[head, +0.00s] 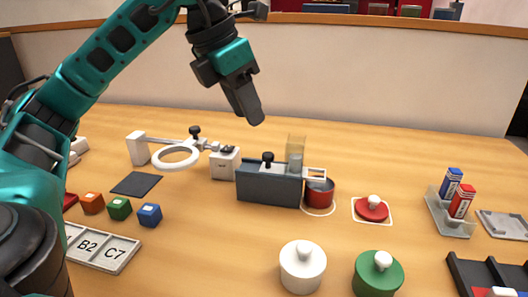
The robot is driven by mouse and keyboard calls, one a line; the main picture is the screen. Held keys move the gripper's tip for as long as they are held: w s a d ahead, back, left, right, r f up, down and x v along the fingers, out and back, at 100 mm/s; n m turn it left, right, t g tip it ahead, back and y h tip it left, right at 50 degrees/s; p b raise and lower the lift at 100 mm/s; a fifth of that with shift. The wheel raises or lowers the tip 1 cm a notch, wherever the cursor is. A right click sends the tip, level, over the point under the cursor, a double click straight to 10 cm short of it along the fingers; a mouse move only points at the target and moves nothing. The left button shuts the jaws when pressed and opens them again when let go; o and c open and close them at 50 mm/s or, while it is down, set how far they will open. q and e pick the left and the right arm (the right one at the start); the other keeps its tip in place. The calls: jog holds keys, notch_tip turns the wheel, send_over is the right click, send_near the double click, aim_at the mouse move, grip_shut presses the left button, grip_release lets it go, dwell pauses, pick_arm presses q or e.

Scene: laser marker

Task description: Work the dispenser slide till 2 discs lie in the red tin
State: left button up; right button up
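The dispenser (268,188) is a dark blue-grey block in the middle of the table. A black knob (267,157) stands on its top. A clear upright tube (296,145) rises at its right end, with something grey in its lower part. A pale slide end (316,174) juts out on the right over the red tin (319,195). The tin stands upright inside a white ring mark; I cannot see what lies in it. My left gripper (246,105) hangs in the air above and behind the dispenser, touching nothing. Its fingers overlap from this side. My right gripper is out of view.
A red lid (372,210) lies right of the tin. White (302,267) and green (378,275) knobbed pieces stand in front. A ring magnifier (175,157) and a white block (225,163) are left of the dispenser. Coloured cubes (119,208) sit at left.

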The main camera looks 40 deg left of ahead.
aim_at(267, 154)
pick_arm(q)
jog(key=b+x, duration=0.2)
jog(key=x, duration=0.7)
jog(key=shift+w+f, duration=0.1)
jog(key=shift+f, duration=0.05)
jog(key=shift+c, duration=0.2)
grip_shut()
